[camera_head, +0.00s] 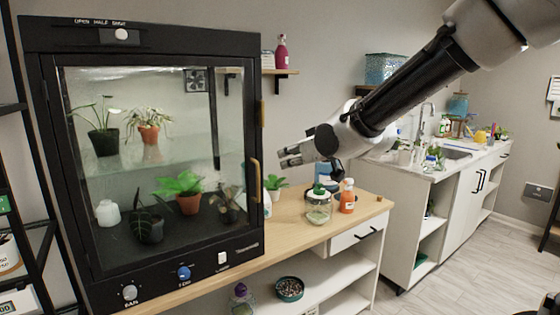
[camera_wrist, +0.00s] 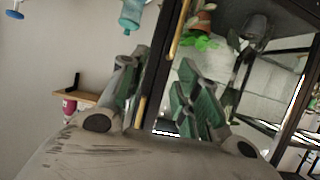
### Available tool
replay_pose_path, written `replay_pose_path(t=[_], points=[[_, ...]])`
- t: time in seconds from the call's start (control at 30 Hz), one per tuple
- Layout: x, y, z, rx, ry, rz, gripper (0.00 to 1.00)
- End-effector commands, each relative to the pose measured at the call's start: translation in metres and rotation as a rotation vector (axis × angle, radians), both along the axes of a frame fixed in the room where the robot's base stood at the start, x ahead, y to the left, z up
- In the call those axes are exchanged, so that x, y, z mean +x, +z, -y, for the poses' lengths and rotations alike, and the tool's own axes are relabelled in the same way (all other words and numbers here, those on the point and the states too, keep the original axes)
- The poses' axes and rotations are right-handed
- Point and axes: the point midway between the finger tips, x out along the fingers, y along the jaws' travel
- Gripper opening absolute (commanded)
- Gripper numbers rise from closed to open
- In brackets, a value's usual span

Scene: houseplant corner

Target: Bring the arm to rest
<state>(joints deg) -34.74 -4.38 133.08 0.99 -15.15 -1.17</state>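My gripper (camera_head: 284,157) hangs in the air just right of the glass plant cabinet (camera_head: 253,230), near its brass handle (camera_head: 255,181). Its fingers point left toward the cabinet. In the wrist view my gripper (camera_wrist: 162,82) has its two green-padded fingers apart. I see nothing held between them; the cabinet's dark frame edge shows behind the gap. My arm reaches in from the upper right of the head view. The cabinet door looks closed.
Below my gripper, the wooden counter (camera_head: 290,232) holds a glass jar (camera_head: 319,208), an orange spray bottle (camera_head: 347,197) and a small potted plant (camera_head: 275,184). A wall shelf (camera_head: 283,72) carries a pink bottle (camera_head: 281,52). A sink counter (camera_head: 410,170) stands at right. Floor at right is clear.

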Motion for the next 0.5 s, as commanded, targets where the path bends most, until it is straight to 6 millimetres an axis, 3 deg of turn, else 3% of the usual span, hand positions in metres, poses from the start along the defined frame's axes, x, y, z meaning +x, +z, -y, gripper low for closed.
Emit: replay_pose_path(t=[0.03, 0.1, 0.2, 0.4, 0.5], points=[[-0.019, -0.026, 0.014, -0.073, -0.002, -0.111, 0.32], [-0.05, -0.054, 0.054, -0.175, -0.033, -0.274, 0.32], [-0.101, -0.077, 0.12, -0.283, -0.103, -0.478, 0.32], [-0.216, -0.083, 0.24, -0.371, -0.289, -0.787, 0.32], [-0.263, -0.077, 0.281, -0.34, -0.401, -0.847, 0.32]])
